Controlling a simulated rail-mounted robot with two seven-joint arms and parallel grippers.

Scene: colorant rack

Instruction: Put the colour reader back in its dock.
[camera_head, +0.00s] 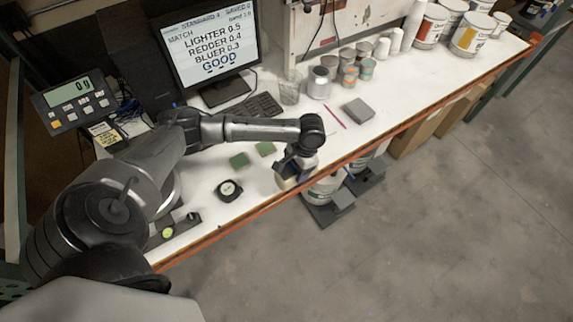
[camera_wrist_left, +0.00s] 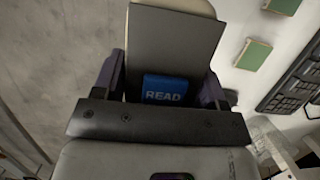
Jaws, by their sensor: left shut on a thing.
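My left gripper (camera_head: 293,172) is over the front edge of the white bench. In the left wrist view, its two fingers (camera_wrist_left: 162,90) are shut on the colour reader (camera_wrist_left: 172,45), which has a dark grey face and a blue READ label. In the head view the reader (camera_head: 287,184) is small and partly hidden by the gripper. A low dark base (camera_head: 175,231) with a yellow-green disc lies at the bench's near left; it may be the dock, but I cannot tell for sure. My right gripper is not in view.
A black round-cornered object with a pale face (camera_head: 229,190) lies left of the gripper. Two green swatches (camera_head: 239,160) lie behind it. A keyboard (camera_head: 252,107), monitor (camera_head: 208,45), grey block (camera_head: 358,110) and several small cans (camera_head: 319,83) stand farther back. White bench surface is free around the swatches.

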